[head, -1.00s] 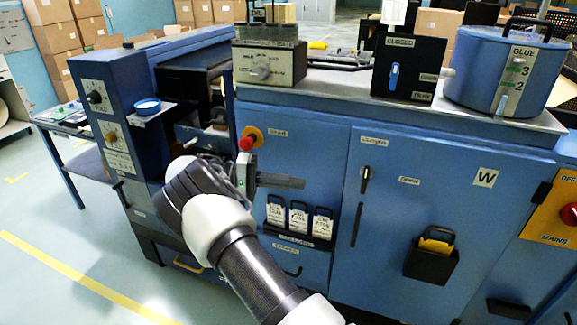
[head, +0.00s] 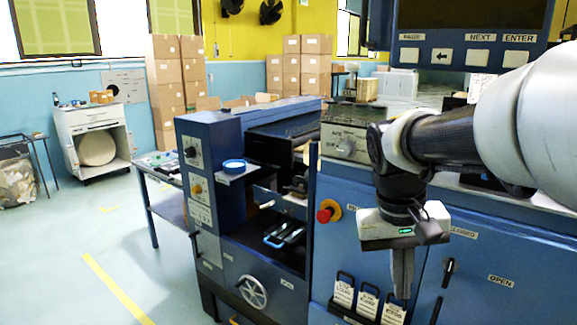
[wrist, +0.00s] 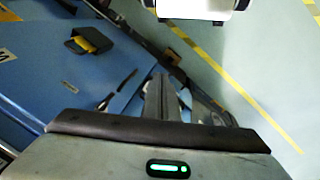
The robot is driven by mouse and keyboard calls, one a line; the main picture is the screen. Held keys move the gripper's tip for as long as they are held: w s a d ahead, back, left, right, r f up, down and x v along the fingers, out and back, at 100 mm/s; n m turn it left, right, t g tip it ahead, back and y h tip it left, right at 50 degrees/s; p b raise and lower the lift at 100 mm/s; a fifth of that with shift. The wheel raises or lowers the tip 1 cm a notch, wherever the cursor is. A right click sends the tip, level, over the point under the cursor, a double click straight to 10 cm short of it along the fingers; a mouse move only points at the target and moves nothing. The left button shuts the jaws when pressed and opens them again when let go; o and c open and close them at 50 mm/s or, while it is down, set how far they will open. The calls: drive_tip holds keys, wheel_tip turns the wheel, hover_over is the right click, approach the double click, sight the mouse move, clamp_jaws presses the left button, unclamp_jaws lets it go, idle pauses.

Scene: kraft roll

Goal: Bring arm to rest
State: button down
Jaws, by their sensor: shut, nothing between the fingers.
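My gripper (head: 402,272) hangs pointing down in the head view, in front of the blue machine cabinet (head: 462,262). Its fingers are together and hold nothing. My arm comes in from the right edge and bends down at the wrist. In the wrist view the closed fingers (wrist: 160,100) point away over the cabinet front and the floor. The gripper looks apart from the cabinet, though the exact gap cannot be told.
A red knob (head: 327,212) on a yellow base and hanging white tags (head: 366,303) are beside my gripper. A handwheel (head: 252,291) sits lower left. A button panel (head: 468,52) hangs above. Open floor (head: 70,255) lies at left; boxes (head: 178,85) stand behind.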

drive_tip(key=s+a+n+t+y, duration=0.15)
drive_tip(key=s+a+t, duration=0.35)
drive_tip(key=s, duration=0.5)
wheel_tip(320, 180, up, 13)
drive_tip(key=p, duration=1.2)
drive_tip(key=shift+w+r+y+p, duration=0.15)
drive_tip(key=shift+y+p, duration=0.2)
